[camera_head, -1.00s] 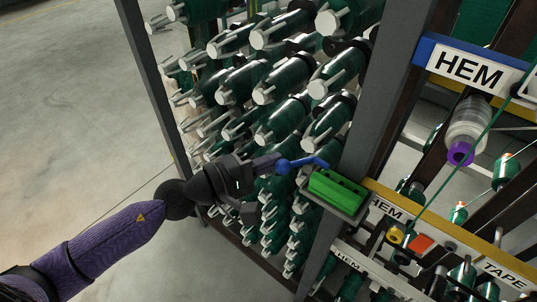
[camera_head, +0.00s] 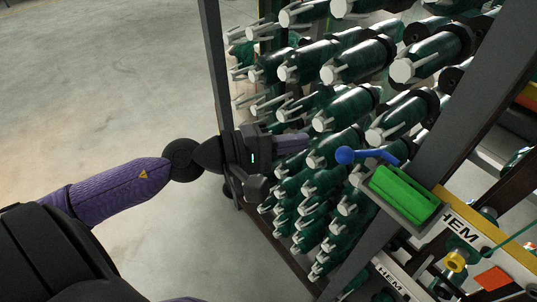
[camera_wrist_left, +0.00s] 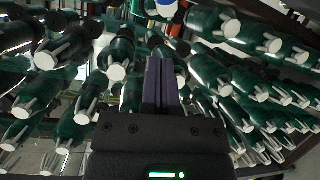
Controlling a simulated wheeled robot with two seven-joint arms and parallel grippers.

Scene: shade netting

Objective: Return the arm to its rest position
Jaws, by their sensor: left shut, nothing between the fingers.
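My left arm comes in from the left in the head view, with a purple sleeve and a dark wrist. My left gripper (camera_head: 306,141) is shut and empty, in front of the rack of green spools. It also shows in the left wrist view (camera_wrist_left: 161,62), its purple fingers together and pointing at the spools. A blue-knobbed lever (camera_head: 366,156) sits to the right of the fingertips, with a gap between them. My right gripper is not in view.
A rack of green spools (camera_head: 352,107) with pale ends stands close ahead of the left gripper. A grey post (camera_head: 462,125) carries a bright green block (camera_head: 405,192) in a holder. HEM-labelled bars are at lower right. Open concrete floor (camera_head: 110,80) lies to the left.

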